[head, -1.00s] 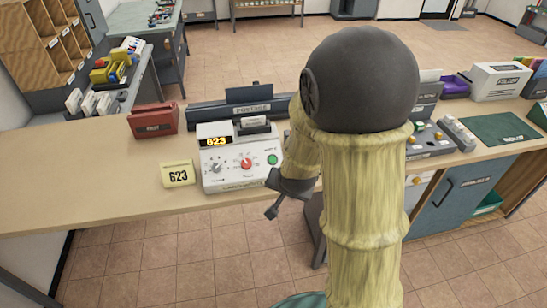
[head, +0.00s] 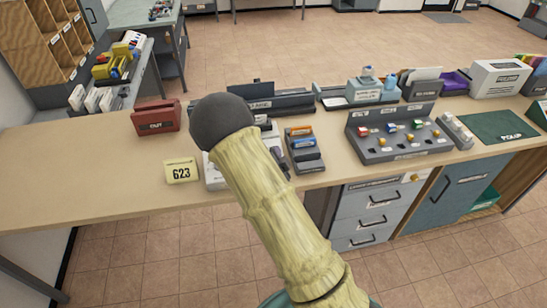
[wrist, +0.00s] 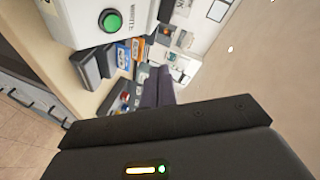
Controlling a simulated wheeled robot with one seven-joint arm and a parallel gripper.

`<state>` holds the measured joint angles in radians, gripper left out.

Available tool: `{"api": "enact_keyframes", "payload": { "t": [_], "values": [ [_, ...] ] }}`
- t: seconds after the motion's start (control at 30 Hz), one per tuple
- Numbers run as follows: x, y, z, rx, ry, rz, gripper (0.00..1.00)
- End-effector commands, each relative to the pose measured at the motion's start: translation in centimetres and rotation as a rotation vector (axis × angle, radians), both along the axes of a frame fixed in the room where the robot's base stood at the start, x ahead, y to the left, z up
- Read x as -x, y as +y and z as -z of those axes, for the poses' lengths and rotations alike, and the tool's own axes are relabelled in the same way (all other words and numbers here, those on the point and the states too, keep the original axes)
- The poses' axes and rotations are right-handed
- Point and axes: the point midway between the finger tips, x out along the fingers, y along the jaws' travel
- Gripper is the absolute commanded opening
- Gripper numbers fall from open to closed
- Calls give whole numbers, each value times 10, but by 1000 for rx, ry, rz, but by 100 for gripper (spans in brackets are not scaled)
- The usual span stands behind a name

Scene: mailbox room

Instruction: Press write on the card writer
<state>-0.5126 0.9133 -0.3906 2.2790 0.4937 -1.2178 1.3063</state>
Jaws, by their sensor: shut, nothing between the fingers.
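The card writer (head: 212,177) is a white box on the counter, mostly hidden behind my arm in the head view. In the wrist view its white face (wrist: 84,12) fills the upper left, with a round green button (wrist: 111,20) beside the word WRITE. My gripper (wrist: 158,84) is shut and empty, its dark fingers showing at the middle of the wrist view. The button lies up and left of the fingertips there, and they appear apart. In the head view my arm covers most of the gripper.
A yellow 623 sign (head: 181,171) stands left of the writer, and a red tray (head: 154,117) behind it. A dark holder with orange and blue cards (head: 304,150) stands close on the right. A grey panel with coloured pieces (head: 403,133) is farther right. The counter's left end is clear.

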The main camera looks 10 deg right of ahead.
Motion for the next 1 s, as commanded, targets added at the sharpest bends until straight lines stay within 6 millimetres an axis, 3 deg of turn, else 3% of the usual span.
{"api": "enact_keyframes", "payload": {
  "t": [0.27,0.8,1.0],
  "values": [
    [-7,0,12,1,1,0,0],
    [-42,0,67,-1,1,1,0],
    [-49,4,74,-1,2,-6,0]
  ]
}}
